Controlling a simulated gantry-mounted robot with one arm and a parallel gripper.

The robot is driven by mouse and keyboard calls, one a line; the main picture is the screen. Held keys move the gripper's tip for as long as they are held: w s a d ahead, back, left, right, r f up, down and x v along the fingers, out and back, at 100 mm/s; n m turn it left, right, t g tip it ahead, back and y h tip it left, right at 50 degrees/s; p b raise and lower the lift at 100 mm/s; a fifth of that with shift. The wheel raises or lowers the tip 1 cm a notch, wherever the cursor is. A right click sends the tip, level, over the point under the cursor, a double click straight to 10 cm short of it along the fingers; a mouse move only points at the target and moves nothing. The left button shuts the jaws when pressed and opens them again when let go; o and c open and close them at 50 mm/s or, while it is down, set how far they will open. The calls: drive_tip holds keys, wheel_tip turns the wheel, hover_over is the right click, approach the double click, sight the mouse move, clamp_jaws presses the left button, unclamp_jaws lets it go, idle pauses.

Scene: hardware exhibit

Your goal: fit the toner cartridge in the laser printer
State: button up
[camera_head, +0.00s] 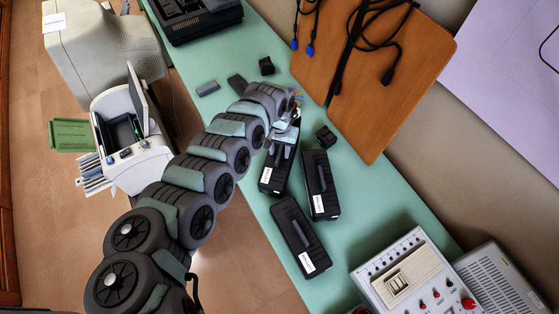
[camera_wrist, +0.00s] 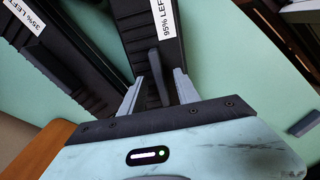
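The white laser printer (camera_head: 140,165) stands left of the green bench with its cover raised and a dark bay (camera_head: 120,132) showing. Three black toner cartridges with white labels lie on the bench: one under my gripper (camera_head: 276,175), one to its right (camera_head: 320,190), one nearer the front (camera_head: 299,240). My gripper (camera_head: 287,132) is over the first. In the wrist view its fingers (camera_wrist: 159,76) stand on either side of the upright handle (camera_wrist: 155,62) of the cartridge labelled "95% LEFT" (camera_wrist: 139,42), with gaps visible. A cartridge labelled "35% LEFT" (camera_wrist: 62,60) lies beside it.
Small dark blocks (camera_head: 266,66) (camera_head: 325,137) and a grey block (camera_head: 207,88) lie on the bench. A wooden board (camera_head: 410,70) with cables is at the back. A white instrument (camera_head: 415,275) stands front right. A green crate (camera_head: 70,135) is on the floor.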

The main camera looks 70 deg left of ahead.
clamp_jaws()
idle(1.4)
